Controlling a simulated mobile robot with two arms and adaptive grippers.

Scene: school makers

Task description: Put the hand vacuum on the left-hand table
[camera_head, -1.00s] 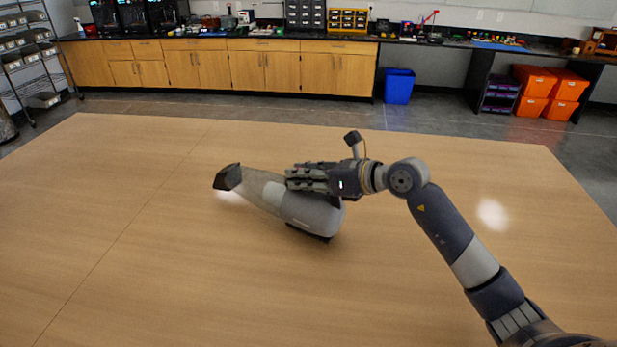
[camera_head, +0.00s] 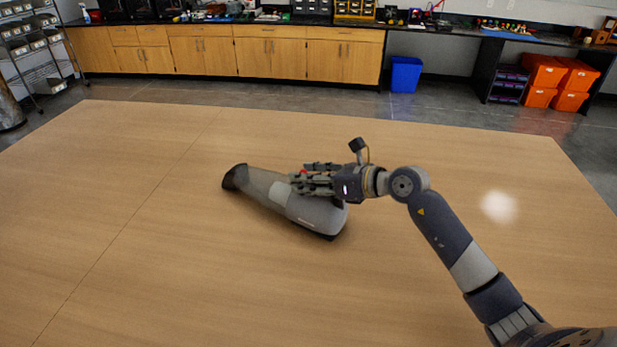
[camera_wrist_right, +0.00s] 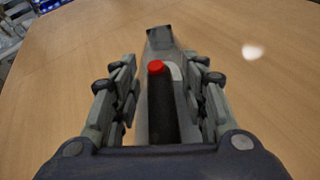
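The hand vacuum (camera_head: 318,214), grey with a dark nozzle, lies on the wooden table (camera_head: 150,260), its nozzle pointing left and away. My right gripper (camera_head: 306,180) is at its handle, with the fingers spread apart. In the right wrist view, the open fingers of the right gripper (camera_wrist_right: 165,95) stand on both sides of the vacuum's dark handle (camera_wrist_right: 162,110), which has a red button on its end. Gaps show between fingers and handle. The vacuum's underside is hidden. My left gripper is out of view.
The tabletop around the vacuum is bare, with a thin seam running across its left part. Beyond the floor are wooden cabinets (camera_head: 270,57), a blue bin (camera_head: 405,75) and orange crates (camera_head: 543,72). A wire shelf (camera_head: 35,50) stands at the far left.

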